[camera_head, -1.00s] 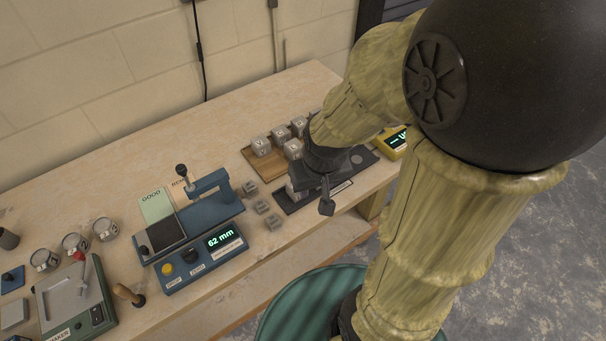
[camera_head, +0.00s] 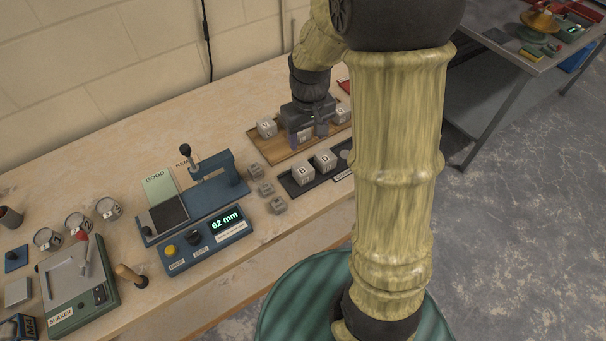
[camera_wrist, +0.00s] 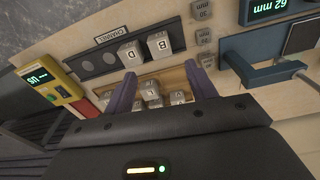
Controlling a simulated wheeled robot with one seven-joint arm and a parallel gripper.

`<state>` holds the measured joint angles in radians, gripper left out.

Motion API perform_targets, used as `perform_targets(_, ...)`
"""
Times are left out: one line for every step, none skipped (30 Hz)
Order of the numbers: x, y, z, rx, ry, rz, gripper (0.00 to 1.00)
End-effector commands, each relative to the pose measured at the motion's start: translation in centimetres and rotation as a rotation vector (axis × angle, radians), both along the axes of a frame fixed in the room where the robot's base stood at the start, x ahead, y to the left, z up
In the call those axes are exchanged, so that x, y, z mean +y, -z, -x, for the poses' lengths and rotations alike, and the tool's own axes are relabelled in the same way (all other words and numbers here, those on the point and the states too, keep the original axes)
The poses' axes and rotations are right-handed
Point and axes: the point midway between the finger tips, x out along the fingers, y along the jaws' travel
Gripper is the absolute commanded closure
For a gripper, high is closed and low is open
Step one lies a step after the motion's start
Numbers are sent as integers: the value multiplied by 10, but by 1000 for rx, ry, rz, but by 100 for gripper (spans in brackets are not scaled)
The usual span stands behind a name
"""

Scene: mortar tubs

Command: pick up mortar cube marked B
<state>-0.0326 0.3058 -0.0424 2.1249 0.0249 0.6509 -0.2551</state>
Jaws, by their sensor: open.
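The mortar cube marked B (camera_head: 302,173) is grey and stands on the dark tray (camera_head: 289,185), beside a cube marked D (camera_head: 325,161). In the wrist view, cube B (camera_wrist: 159,44) and cube D (camera_wrist: 131,54) stand beyond my fingers. My gripper (camera_head: 307,138) is open over the wooden tray (camera_head: 262,145), behind the dark tray. In the wrist view its two purple-grey fingers (camera_wrist: 162,88) are spread, with cubes of the wooden tray (camera_wrist: 149,90) showing between them. It is apart from cube B. My gripper hides part of the wooden tray.
Small grey blocks (camera_head: 265,188) lie left of the dark tray. A blue gauge reading 62 mm (camera_head: 226,221) and a green shaker (camera_head: 80,290) stand further left. A yellow device (camera_wrist: 53,86) shows in the wrist view. A second table (camera_head: 495,45) stands at the far right.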

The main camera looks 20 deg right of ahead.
Motion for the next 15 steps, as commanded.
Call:
perform_targets(0, 8, -14, 20, -26, 2, 44)
perform_targets(0, 10, -19, 31, -42, 3, 44)
perform_targets(0, 12, -26, 42, -58, 4, 44)
perform_targets(0, 13, -30, 49, -69, 4, 44)
perform_targets(0, 14, -32, 54, -76, 5, 44)
perform_targets(0, 14, -35, 59, -82, 4, 44)
perform_targets(0, 15, -35, 61, -86, 5, 44)
perform_targets(0, 14, -36, 63, -88, 4, 44)
perform_targets(0, 14, -36, 63, -88, 4, 44)
perform_targets(0, 14, -35, 63, -88, 4, 44)
perform_targets(0, 14, -35, 63, -88, 4, 44)
perform_targets(0, 14, -35, 62, -87, 4, 44)
perform_targets(0, 14, -35, 62, -87, 4, 44)
perform_targets(0, 14, -35, 62, -87, 4, 44)
perform_targets(0, 14, -35, 62, -87, 4, 44)
